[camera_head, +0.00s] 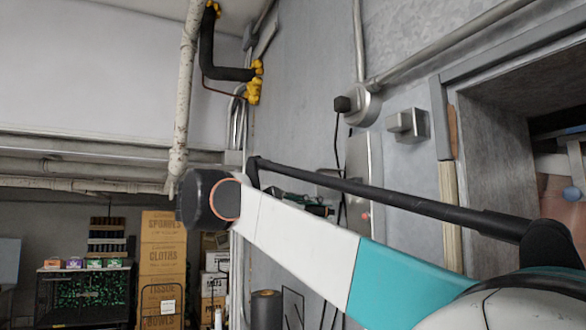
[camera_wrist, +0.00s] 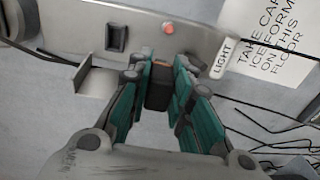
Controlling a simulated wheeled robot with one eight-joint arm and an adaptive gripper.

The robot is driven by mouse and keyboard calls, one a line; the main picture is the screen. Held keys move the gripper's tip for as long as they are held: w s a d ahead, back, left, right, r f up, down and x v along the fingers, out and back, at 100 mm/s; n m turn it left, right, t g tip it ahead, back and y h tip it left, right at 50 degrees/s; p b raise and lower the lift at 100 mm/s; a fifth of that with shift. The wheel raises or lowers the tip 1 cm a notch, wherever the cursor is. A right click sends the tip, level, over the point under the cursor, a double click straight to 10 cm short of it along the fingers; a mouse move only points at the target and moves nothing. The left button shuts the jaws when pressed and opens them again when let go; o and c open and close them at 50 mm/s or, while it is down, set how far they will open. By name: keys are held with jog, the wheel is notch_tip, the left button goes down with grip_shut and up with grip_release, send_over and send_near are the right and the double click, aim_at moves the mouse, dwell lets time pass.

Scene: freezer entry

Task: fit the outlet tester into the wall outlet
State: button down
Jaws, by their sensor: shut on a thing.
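In the wrist view my gripper (camera_wrist: 166,72) has its teal fingers closed on a small dark block with brownish sides, the outlet tester (camera_wrist: 158,92). Its front end points at a grey metal wall plate (camera_wrist: 75,22). The plate bears a dark rectangular fitting (camera_wrist: 116,38), up and left of the tester, and a red round button or lamp (camera_wrist: 168,27). I cannot tell whether the dark fitting is the outlet or a switch, nor whether the tester touches the plate. In the head view my gripper (camera_head: 300,203) is partly hidden behind my arm, beside the wall panel (camera_head: 362,165).
A small metal ledge (camera_wrist: 90,82) juts out left of my fingers. A "LIGHT" label (camera_wrist: 222,58), a paper sign (camera_wrist: 270,40) and loose black cables (camera_wrist: 270,128) are to the right.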

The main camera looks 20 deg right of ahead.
jog(key=shift+h, duration=0.3)
jog(key=r, duration=0.3)
jog(key=r+p, duration=0.1)
jog(key=r, duration=0.2)
jog(key=shift+s+a+r, duration=0.15)
jog(key=shift+s+r, duration=0.05)
jog(key=shift+s, duration=0.2)
jog(key=shift+s, duration=0.1)
jog(key=shift+d, duration=0.35)
jog(key=shift+d+p, duration=0.45)
jog(key=shift+d, duration=1.2)
jog(key=shift+p, duration=0.45)
jog(key=shift+d, duration=1.35)
